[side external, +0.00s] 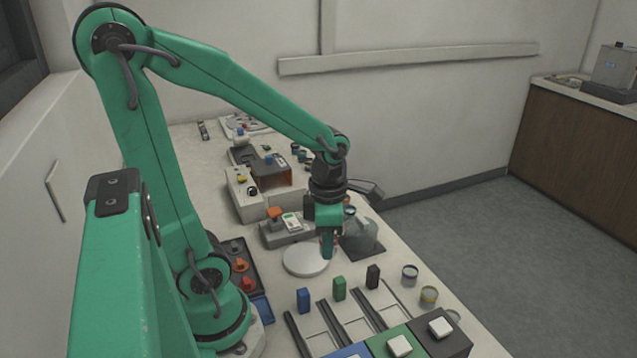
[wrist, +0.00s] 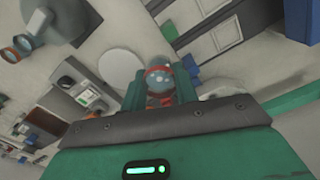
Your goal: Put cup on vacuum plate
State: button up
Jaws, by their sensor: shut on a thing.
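My gripper (side external: 328,250) points down over the bench, and its green fingers also show in the wrist view (wrist: 160,88). It is shut on a small clear cup (wrist: 158,80) with an orange-red band, seen between the fingers. In the side view the fingers mostly hide this cup. A flat white round plate (side external: 305,261) lies on the bench just left of the fingertips; it also shows in the wrist view (wrist: 118,67), beyond and left of the cup. I cannot tell the exact height of the cup above the bench.
A grey domed vessel on a dark base (side external: 362,238) stands close right of my gripper. A grey device with an orange knob (side external: 285,230) is behind the plate. Blue, green and black blocks (side external: 339,288) stand by rails in front. Banded cups (side external: 410,275) stand at right.

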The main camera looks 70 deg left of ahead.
send_over(305, 257)
notch_tip(305, 257, down, 7)
dwell(0.5)
jog(key=shift+f, duration=2)
jog(key=shift+f, duration=0.15)
jog(key=o, duration=0.9)
jog(key=shift+o, duration=0.2)
notch_tip(305, 257, up, 12)
jog(key=shift+r, duration=0.2)
